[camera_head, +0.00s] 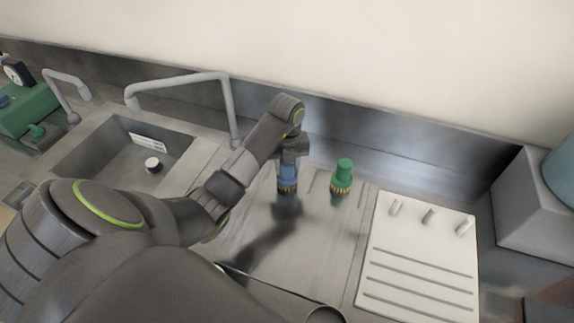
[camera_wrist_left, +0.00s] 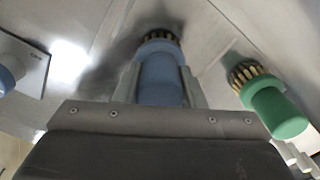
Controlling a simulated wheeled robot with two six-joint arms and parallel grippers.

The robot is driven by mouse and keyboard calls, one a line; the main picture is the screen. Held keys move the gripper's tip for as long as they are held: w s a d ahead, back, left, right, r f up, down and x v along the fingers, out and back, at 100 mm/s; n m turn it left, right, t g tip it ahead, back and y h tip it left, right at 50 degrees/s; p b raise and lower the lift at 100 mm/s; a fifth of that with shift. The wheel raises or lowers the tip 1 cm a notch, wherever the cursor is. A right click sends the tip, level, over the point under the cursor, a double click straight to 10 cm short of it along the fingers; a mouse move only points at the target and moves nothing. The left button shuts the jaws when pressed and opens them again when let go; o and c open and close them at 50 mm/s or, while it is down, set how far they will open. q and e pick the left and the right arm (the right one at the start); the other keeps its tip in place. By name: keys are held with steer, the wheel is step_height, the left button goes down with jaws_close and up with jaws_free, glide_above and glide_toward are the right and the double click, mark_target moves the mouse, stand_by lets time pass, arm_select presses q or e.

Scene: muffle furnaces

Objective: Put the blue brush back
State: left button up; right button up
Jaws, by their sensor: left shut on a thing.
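The blue brush (camera_head: 287,180) is upright with its bristles down at the metal counter. It also shows in the left wrist view (camera_wrist_left: 160,78). My left gripper (camera_head: 290,160) is shut on the blue brush from above. In the left wrist view its fingers (camera_wrist_left: 160,85) lie on both sides of the blue handle. Whether the bristles touch the counter I cannot tell. A green brush (camera_head: 343,174) stands upright on the counter to the right of the blue one, and shows in the left wrist view (camera_wrist_left: 272,102). My right gripper is not in view.
A white board (camera_head: 415,275) with pegs and slots lies to the right. A sink (camera_head: 110,160) with a tap (camera_head: 185,82) is on the left. A grey box (camera_head: 535,205) stands at far right. The counter (camera_head: 325,240) in front of the brushes is clear.

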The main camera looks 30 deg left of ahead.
arm_select(q)
steer(key=o, duration=1)
steer(key=shift+r, duration=0.5)
step_height(320, 180, up, 3)
steer(key=shift+w+f+p, duration=0.1)
steer(key=shift+p, duration=0.35)
step_height(320, 180, up, 9)
steer(key=p, duration=0.9)
steer(key=shift+f, duration=0.2)
steer(key=shift+f, duration=0.1)
